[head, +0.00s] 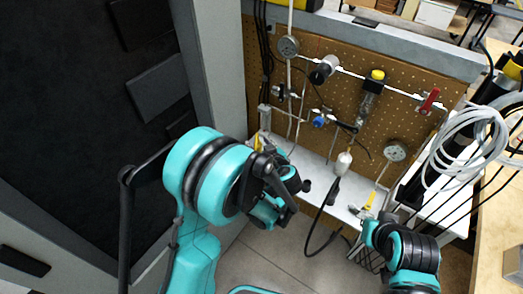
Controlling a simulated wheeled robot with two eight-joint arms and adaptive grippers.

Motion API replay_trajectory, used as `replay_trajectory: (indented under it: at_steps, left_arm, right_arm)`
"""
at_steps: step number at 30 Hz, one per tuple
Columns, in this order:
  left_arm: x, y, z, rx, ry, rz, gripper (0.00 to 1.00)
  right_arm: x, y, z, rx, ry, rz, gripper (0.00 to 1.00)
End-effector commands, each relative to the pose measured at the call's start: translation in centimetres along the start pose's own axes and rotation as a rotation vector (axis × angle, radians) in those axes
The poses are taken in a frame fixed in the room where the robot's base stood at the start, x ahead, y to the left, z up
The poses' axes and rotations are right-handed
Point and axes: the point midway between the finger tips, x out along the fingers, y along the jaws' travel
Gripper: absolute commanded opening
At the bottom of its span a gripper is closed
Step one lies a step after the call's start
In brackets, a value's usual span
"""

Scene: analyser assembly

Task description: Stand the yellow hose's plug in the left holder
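A small yellow part (257,142) shows at the left end of the white shelf, just behind my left gripper (270,150). I cannot tell whether it is the yellow hose's plug, or whether the gripper touches it. My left arm hides most of that area, and the finger opening is too small to read. A second yellow piece (369,200) stands at the shelf's front edge, right at the tips of my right gripper (362,212). I cannot tell whether those fingers hold it. The left holder cannot be made out with certainty.
A pegboard (420,90) carries gauges, valves and pipes, including a red-handled valve (430,100). A white bulb-shaped part (343,163) with a black hose hangs in the middle. Coiled white tubing (470,140) is at right. A dark cabinet (90,100) fills the left. The shelf (312,168) has bare room between the grippers.

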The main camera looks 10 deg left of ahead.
Motion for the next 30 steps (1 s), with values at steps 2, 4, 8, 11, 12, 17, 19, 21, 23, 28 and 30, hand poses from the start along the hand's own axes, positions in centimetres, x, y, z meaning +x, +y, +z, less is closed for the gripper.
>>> replay_trajectory:
  at_steps: [2,4,8,11,12,17,19,21,23,28,30]
  left_arm:
    - [0.4,-0.1,0.0,-0.001,0.000,-0.001,0.48]
    - [0.5,-0.1,0.0,-0.001,0.000,-0.001,0.48]
    - [0.5,-0.1,0.0,0.000,0.000,0.000,0.48]
    - [0.5,-0.1,0.0,0.000,-0.001,0.000,0.38]
    - [0.5,-0.1,0.0,0.000,-0.001,-0.001,0.27]
    - [0.5,-0.1,0.0,0.000,-0.001,-0.001,0.00]
    - [0.5,-0.1,0.0,0.000,-0.001,-0.001,0.00]
    - [0.4,-0.1,-0.1,0.000,-0.001,-0.001,0.00]
    - [0.4,-0.1,-0.2,0.000,-0.001,-0.001,0.00]
    - [0.1,-0.1,-0.8,0.000,-0.001,-0.001,0.00]
    - [0.0,-0.1,-1.1,0.000,-0.001,-0.001,0.00]
  right_arm:
    - [0.1,0.0,0.1,0.000,0.000,0.000,0.00]
    - [0.1,0.0,0.1,0.000,0.000,0.000,0.00]
    - [0.1,0.0,0.1,0.000,0.000,0.000,0.00]
    - [0.1,0.0,0.1,0.000,0.000,0.000,0.00]
    - [0.1,0.0,0.1,0.000,0.000,0.000,0.00]
    - [0.1,0.0,0.1,0.000,0.000,0.000,0.00]
    - [0.1,0.0,0.1,0.000,0.000,0.000,0.00]
    - [0.1,0.0,0.0,0.000,0.000,0.000,0.00]
    - [0.0,0.0,0.0,0.000,0.000,0.000,0.00]
    - [-0.4,0.0,-0.3,0.000,0.000,0.000,0.00]
    - [-0.6,0.0,-0.4,0.000,0.000,0.000,0.00]
